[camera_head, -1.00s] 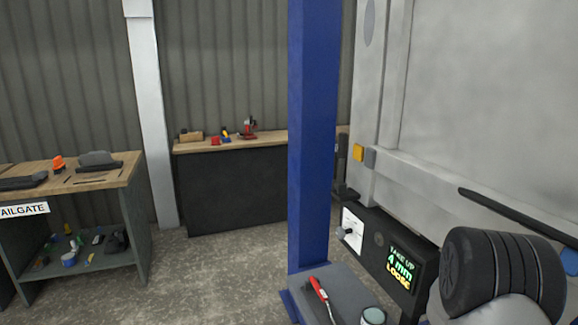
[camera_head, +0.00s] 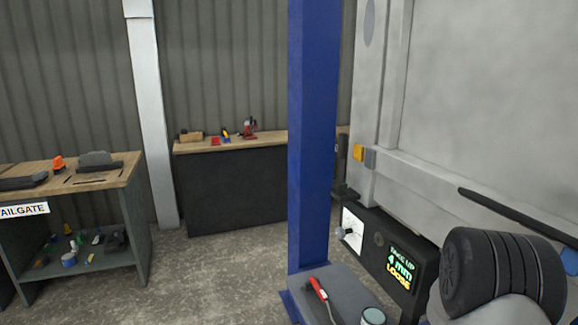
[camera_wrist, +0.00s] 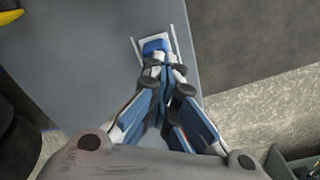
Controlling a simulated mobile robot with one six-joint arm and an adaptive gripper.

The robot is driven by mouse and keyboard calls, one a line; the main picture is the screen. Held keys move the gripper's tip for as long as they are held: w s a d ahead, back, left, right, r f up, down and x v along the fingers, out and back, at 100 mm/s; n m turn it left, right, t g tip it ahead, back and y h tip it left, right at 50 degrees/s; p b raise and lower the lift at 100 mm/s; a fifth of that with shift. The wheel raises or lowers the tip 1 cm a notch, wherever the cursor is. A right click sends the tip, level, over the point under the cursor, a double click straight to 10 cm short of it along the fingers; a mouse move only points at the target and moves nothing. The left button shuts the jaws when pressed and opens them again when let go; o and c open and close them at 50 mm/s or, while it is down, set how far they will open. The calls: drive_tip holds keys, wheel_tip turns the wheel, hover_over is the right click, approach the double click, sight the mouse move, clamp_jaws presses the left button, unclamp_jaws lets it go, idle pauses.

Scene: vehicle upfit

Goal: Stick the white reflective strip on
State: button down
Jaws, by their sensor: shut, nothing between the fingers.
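My gripper (camera_wrist: 160,60) is in the wrist view, its blue and grey fingers together over a grey flat surface (camera_wrist: 90,60). Just beyond and around the fingertips shows a thin white outline (camera_wrist: 137,47) with a small blue patch inside it. The fingers cover part of it, and I cannot tell whether it is the white reflective strip or whether the fingertips touch it. No white strip can be made out for certain in the head view, where my gripper does not show. A large pale vehicle body panel (camera_head: 490,110) stands at the right.
A blue post (camera_head: 313,130) stands before the vehicle. Beside it are a red-handled tool (camera_head: 318,289), a tin (camera_head: 373,316) and a black box (camera_head: 398,265) reading "4 mm LOOSE". Workbenches (camera_head: 230,145) stand behind; the floor (camera_head: 215,270) between is clear.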

drive_tip(key=shift+s+a+f, duration=0.15)
drive_tip(key=shift+s+f, duration=0.35)
drive_tip(key=shift+f, duration=0.3)
drive_tip(key=r+p, duration=0.1)
drive_tip(key=w+r+p, duration=0.1)
drive_tip(key=r, duration=0.1)
drive_tip(key=shift+p, duration=0.35)
wheel_tip(320, 180, up, 3)
drive_tip(key=shift+r+p, duration=0.1)
drive_tip(key=shift+p, duration=1)
